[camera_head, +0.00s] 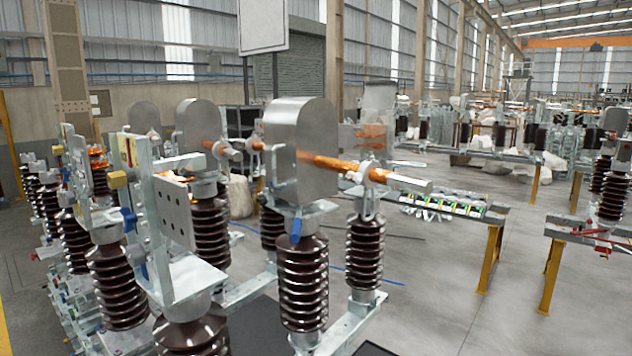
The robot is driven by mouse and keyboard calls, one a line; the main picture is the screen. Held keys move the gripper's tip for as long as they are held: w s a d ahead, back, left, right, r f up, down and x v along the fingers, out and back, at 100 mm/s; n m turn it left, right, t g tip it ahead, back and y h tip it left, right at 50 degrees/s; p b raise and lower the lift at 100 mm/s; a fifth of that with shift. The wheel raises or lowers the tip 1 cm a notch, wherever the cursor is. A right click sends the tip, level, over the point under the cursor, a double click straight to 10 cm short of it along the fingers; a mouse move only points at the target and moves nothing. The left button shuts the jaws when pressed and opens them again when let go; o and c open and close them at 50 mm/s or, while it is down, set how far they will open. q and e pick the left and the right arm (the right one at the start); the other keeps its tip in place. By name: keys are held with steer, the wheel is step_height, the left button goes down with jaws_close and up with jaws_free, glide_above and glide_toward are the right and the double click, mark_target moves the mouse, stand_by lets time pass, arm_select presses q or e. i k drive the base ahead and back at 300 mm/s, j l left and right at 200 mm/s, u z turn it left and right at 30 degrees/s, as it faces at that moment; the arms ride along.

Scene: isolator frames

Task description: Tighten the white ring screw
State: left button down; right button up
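A pale ring-like clamp (377,175) sits around a copper rod (332,163) on the nearest isolator frame. The rod runs from a large grey metal housing (300,150) to a flat silver end bar (410,183). A ribbed brown insulator (365,255) stands upright below the clamp. A similar pale clamp (222,149) shows on the isolator behind, to the left. I cannot tell which clamp carries the white ring screw, nor whether a screw is tight. Neither of my grippers is in view.
Several brown insulators (303,280) and a perforated metal plate (174,212) crowd the left and centre. A workbench with yellow legs (490,260) stands to the right. A blue cable (345,268) lies on the floor. Grey floor (450,305) is open at lower right.

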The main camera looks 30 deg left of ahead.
mark_target(357, 176)
steer(key=k+j, duration=0.1)
steer(key=j, duration=0.55)
steer(key=k+j, duration=0.1)
steer(key=j, duration=0.55)
